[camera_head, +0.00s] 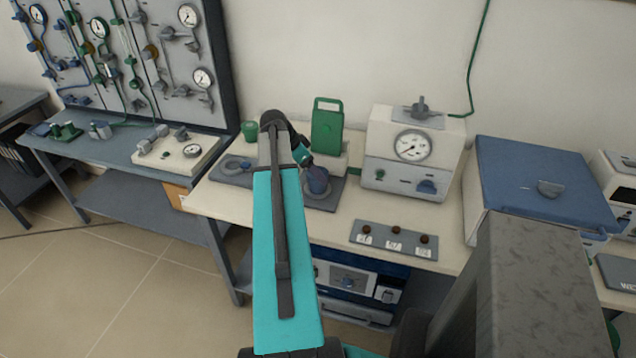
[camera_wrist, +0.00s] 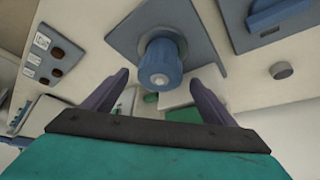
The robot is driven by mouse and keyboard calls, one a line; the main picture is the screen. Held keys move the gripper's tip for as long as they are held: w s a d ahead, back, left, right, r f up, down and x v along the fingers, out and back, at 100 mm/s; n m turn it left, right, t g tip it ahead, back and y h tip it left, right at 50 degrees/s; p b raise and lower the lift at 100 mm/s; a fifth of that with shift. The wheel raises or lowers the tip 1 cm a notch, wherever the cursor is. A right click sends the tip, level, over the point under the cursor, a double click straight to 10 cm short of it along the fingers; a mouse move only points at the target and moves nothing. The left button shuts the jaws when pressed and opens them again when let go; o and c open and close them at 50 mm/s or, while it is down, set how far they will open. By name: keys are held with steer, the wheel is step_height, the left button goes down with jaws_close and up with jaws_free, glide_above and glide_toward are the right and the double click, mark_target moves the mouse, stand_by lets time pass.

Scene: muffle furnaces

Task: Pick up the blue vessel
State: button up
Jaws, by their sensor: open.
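The blue vessel (camera_head: 318,182) stands on a grey plate (camera_head: 325,203) on the bench, just right of my arm. In the wrist view the blue vessel (camera_wrist: 159,66) shows from above, with a ribbed blue body and a grey round part around it. My gripper (camera_head: 308,163) is above the vessel and pointing down toward it, small and partly merged with it in the head view. In the wrist view my gripper (camera_wrist: 158,78) has its two purple fingers spread wide, one on each side of the vessel in the picture. Nothing is between them in their grip; contact cannot be told.
A white box with a dial gauge (camera_head: 412,152) stands right of the vessel, with a green canister (camera_head: 327,126) behind. A grey strip with three brown knobs (camera_head: 394,240) lies in front. A blue-lidded box (camera_head: 543,190) is farther right. A green cup (camera_head: 249,131) is left.

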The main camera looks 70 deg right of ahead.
steer(key=shift+p+x, duration=0.5)
steer(key=shift+x, duration=1.1)
steer(key=c, duration=1.5)
steer(key=shift+r, duration=0.2)
steer(key=shift+r+b, duration=0.8)
steer(key=shift+r, duration=0.6)
steer(key=shift+a+r, duration=0.1)
steer(key=shift+r, duration=0.1)
steer(key=w+a+b, duration=0.1)
steer(key=w+a, duration=0.1)
steer(key=a, duration=0.2)
steer(key=w+a+r+b, duration=0.1)
steer(key=w+a+b, duration=0.1)
steer(key=a, duration=0.3)
steer(key=w+a+b, duration=0.1)
steer(key=w+a, duration=0.2)
steer(key=a, duration=0.2)
steer(key=shift+w+r+b, duration=0.25)
steer(key=shift+w+b, duration=0.05)
steer(key=shift+w, duration=0.05)
